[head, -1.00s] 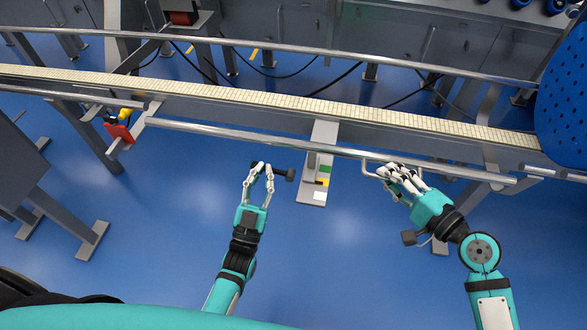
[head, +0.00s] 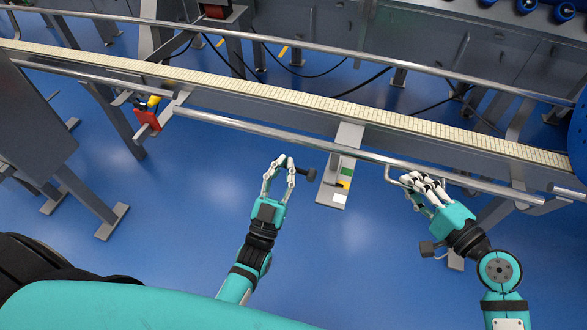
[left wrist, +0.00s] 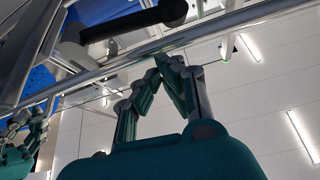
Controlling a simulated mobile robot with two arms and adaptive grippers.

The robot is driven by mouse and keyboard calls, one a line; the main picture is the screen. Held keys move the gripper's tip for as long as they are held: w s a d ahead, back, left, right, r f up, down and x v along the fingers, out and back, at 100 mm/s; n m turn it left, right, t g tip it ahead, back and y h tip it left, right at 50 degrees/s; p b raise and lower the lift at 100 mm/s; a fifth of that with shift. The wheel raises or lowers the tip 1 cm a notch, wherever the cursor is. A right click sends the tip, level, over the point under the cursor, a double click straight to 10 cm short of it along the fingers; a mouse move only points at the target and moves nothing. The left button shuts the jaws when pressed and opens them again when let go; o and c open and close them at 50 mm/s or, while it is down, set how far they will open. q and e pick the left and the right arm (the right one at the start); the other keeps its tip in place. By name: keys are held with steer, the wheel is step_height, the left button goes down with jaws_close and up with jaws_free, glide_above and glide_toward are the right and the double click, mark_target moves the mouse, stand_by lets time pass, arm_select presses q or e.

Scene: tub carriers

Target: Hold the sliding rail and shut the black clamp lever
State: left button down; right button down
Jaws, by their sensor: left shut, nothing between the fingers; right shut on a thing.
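The sliding rail (head: 290,138) is a long shiny round bar along the near side of the conveyor. My right gripper (head: 412,181) is shut on a thin bent metal handle (head: 391,178) at the rail's right part. The black clamp lever (head: 308,174) is a short dark bar with a thick end, left of a grey upright plate. My left gripper (head: 281,162) is shut and empty, close beside the lever. In the left wrist view the lever (left wrist: 120,24) lies above the closed fingertips (left wrist: 166,62). I cannot tell whether they touch it.
The conveyor with its pale belt (head: 300,96) runs across behind the rail. A grey plate (head: 344,165) with coloured labels hangs below it. A red block (head: 146,119) is at the left. Grey machine legs stand at the left; blue floor (head: 170,210) is open in front.

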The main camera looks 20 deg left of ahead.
steer(key=shift+s+f, duration=0.15)
steer(key=shift+f, duration=0.25)
arm_select(q)
steer(key=r+v, duration=0.1)
steer(key=v, duration=0.8)
steer(key=shift+s, duration=0.6)
arm_select(e)
steer(key=c, duration=1.3)
jaws_free()
steer(key=shift+r, duration=0.1)
steer(key=shift+c, duration=0.2)
steer(key=shift+r, duration=0.1)
steer(key=v, duration=1.2)
